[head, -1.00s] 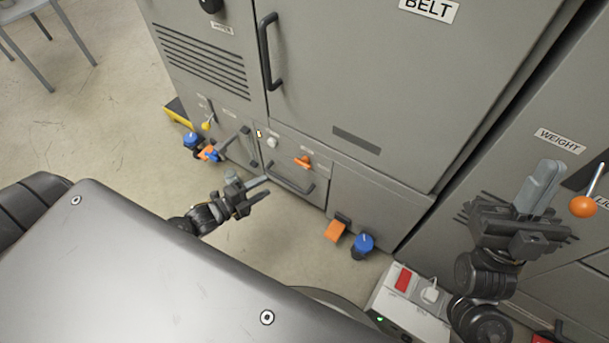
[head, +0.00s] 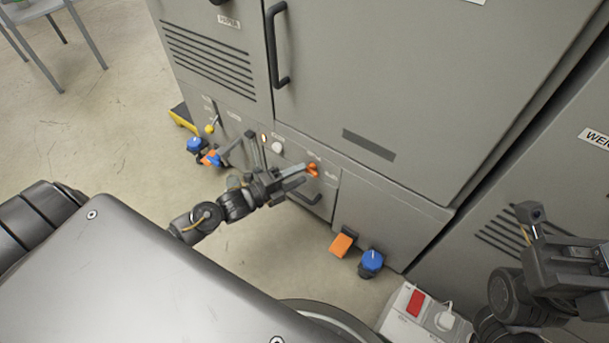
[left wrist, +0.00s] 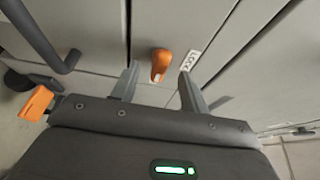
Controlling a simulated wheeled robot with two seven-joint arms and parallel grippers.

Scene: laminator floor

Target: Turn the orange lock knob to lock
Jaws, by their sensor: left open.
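The orange lock knob (head: 313,169) sits on the low front panel of the grey cabinet. In the left wrist view the knob (left wrist: 161,62) shows just beyond and between the fingertips, beside a label (left wrist: 190,61) that seems to read LOCK. My left gripper (head: 300,174) is open with its fingers pointing at the knob; it also shows in the left wrist view (left wrist: 160,84). I cannot tell whether a finger touches the knob. My right gripper (head: 575,248) is at the right edge, away from the knob, partly cut off by the frame.
A dark handle (head: 306,194) is just below the knob. A white round knob (head: 277,147) is to its left. An orange pedal (head: 342,244) and a blue-capped part (head: 371,262) are near the floor. A power box (head: 412,315) stands at lower right.

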